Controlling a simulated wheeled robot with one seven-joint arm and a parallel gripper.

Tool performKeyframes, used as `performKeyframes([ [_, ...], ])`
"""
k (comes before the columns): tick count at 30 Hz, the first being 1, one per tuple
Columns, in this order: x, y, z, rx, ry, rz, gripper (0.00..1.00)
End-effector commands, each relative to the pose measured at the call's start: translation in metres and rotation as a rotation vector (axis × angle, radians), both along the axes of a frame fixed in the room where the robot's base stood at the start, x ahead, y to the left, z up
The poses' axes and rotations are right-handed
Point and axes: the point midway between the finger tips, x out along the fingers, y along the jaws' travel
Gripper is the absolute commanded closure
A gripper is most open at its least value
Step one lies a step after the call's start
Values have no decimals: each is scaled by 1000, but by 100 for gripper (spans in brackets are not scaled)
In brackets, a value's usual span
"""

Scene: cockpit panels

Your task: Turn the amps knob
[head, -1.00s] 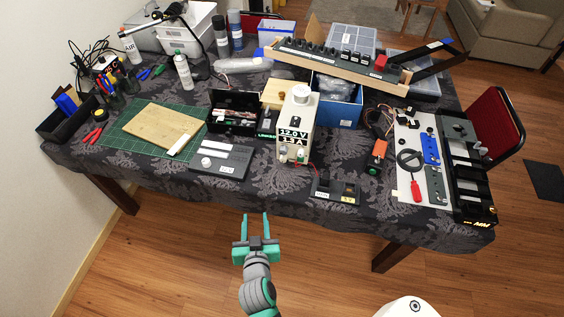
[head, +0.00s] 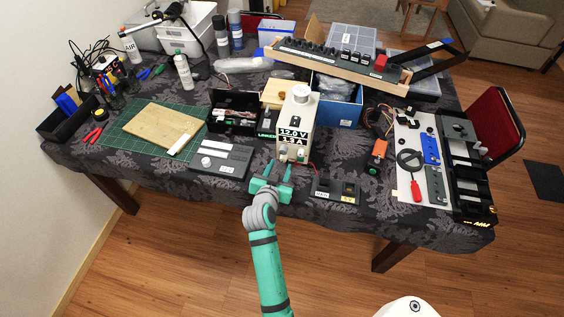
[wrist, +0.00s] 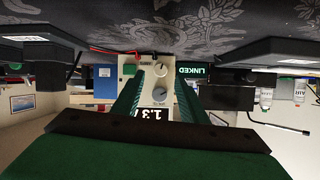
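The power supply (head: 297,112) is a pale upright box near the front of the table, with a display reading 12.0 V and 1.3 A. In the upside-down wrist view its face shows two round knobs, a pale one (wrist: 161,69) and a grey one (wrist: 159,95). I cannot read a label that tells which is the amps knob. My gripper (head: 280,166) is open and empty, just in front of the lower face. In the wrist view its two fingers (wrist: 157,80) stand either side of the knobs. I cannot tell whether they touch anything.
A dark panel with white strips (head: 222,160) lies left of my gripper, and a low dark switch box (head: 335,190) lies to its right. A blue box (head: 337,105) stands behind the supply.

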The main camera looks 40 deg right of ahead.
Motion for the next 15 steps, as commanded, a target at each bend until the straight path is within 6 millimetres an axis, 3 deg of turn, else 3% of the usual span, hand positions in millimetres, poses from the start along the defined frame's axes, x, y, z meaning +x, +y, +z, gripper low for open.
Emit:
performKeyframes([
  [6, 20, -22, -12, 1, -1, 1, 61],
  [15, 28, -32, -17, 0, -1, 2, 61],
])
